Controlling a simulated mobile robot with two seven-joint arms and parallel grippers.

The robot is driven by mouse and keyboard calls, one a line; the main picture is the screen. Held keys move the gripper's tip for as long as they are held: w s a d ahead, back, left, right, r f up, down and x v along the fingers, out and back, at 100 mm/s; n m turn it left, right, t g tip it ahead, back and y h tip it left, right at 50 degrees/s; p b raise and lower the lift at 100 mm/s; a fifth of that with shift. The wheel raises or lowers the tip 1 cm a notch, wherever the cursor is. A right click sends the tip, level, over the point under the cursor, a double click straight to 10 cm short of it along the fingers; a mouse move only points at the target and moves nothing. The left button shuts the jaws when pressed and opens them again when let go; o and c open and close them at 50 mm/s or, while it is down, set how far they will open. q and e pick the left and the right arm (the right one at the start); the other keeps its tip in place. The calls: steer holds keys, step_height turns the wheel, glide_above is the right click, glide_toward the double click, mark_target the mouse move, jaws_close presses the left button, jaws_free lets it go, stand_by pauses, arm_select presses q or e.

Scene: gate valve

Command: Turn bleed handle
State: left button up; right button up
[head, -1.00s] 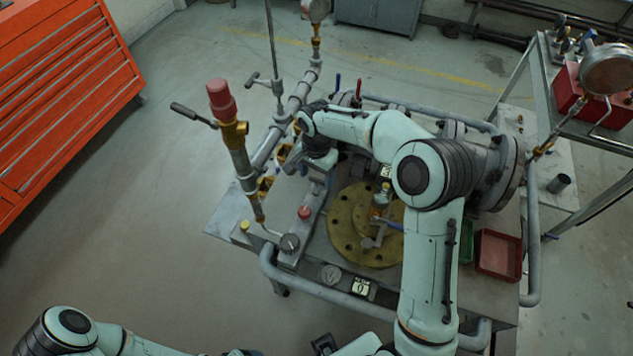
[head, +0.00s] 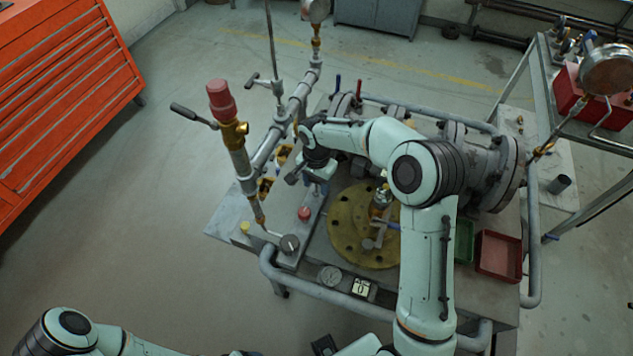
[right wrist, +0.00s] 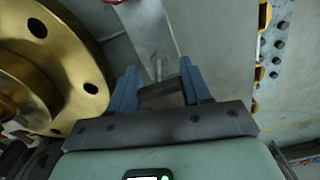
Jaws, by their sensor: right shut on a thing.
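My right gripper (head: 316,188) reaches down over the left part of the workbench, beside the brass flange. In the right wrist view its two blue fingers (right wrist: 160,90) are shut on a short dark bar, which I take to be the bleed handle (right wrist: 160,94). The bar lies crosswise between the fingertips. In the head view the gripper and wrist mostly hide the handle. My left arm comes in at the bottom left; its gripper is not clearly seen.
The round brass flange (head: 348,242) with bolt holes lies right of the gripper. A red button (head: 304,213) is just below it. A vertical pipe with a red cap (head: 221,100) stands to the left. Red (head: 498,255) and green trays sit at the bench's right.

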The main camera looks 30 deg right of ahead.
steer(key=n, duration=0.4)
steer(key=shift+r, duration=0.1)
steer(key=n, duration=0.4)
steer(key=shift+n+p, duration=0.3)
steer(key=shift+p, duration=0.1)
steer(key=n, duration=0.4)
steer(key=shift+p, duration=0.3)
arm_select(q)
steer(key=shift+w+r, duration=0.45)
steer(key=shift+r, duration=0.2)
steer(key=shift+w+r, duration=0.45)
steer(key=shift+r, duration=0.2)
arm_select(e)
steer(key=shift+n, duration=2)
steer(key=o, duration=1)
steer(key=shift+o, duration=0.2)
